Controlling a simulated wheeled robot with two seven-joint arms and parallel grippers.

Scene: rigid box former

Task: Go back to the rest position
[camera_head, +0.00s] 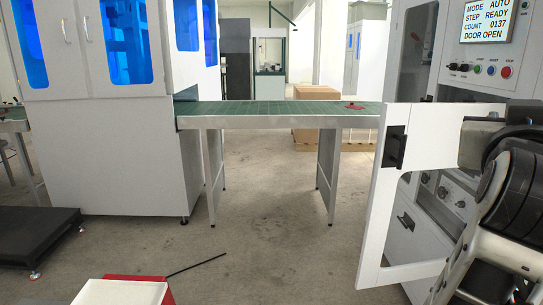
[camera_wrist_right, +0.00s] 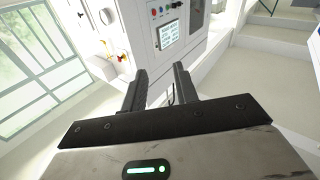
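My right arm (camera_head: 492,200) is at the right edge in the head view, beside the open white door (camera_head: 376,215) of the machine. The door has a black handle (camera_head: 395,146). In the right wrist view my right gripper (camera_wrist_right: 160,75) has its two black fingers apart. I see no object held between them; a small thin dark shape shows in the gap, and I cannot tell what it is. My left arm and left gripper are not in view.
The machine's screen (camera_head: 487,21) reads READY and DOOR OPEN. A green conveyor (camera_head: 270,110) with a small red item (camera_head: 353,106) runs to a white cabinet (camera_head: 115,150). A white and red box (camera_head: 122,291) is at the bottom. The middle floor is mostly clear.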

